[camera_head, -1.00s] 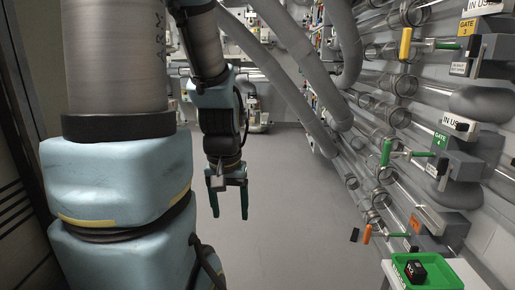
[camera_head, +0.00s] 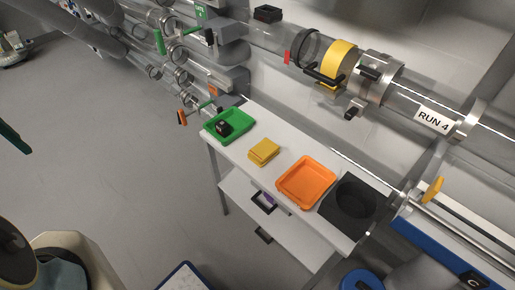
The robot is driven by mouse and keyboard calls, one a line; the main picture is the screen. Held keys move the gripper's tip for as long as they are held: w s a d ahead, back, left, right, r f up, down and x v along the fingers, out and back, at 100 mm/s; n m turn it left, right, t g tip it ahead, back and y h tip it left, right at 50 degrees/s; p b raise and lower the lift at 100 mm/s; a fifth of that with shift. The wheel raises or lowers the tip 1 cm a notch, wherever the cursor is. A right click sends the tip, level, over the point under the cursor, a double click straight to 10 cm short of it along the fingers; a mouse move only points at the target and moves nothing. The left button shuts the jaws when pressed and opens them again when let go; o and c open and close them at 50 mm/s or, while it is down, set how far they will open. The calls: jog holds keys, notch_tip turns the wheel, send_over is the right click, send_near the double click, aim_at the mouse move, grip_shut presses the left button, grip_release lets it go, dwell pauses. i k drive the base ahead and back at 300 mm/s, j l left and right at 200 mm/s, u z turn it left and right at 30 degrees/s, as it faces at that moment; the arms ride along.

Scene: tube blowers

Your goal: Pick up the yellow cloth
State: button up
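The yellow cloth (camera_head: 263,151) lies folded on the white table (camera_head: 240,163), between the green tray and the orange tray. Only one dark green finger of my gripper (camera_head: 14,138) shows, at the left edge of the head view. It is far to the left of the cloth, over the floor side. The rest of the gripper is out of view, so its opening does not show.
The green tray (camera_head: 244,128) holds a small black object (camera_head: 223,129). The orange tray (camera_head: 305,198) is empty, beside a black mat (camera_head: 335,205). A lower shelf (camera_head: 245,205) holds small items. Clear tubes run behind the table.

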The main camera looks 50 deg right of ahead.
aim_at(262, 153)
jog(key=z, duration=1.6)
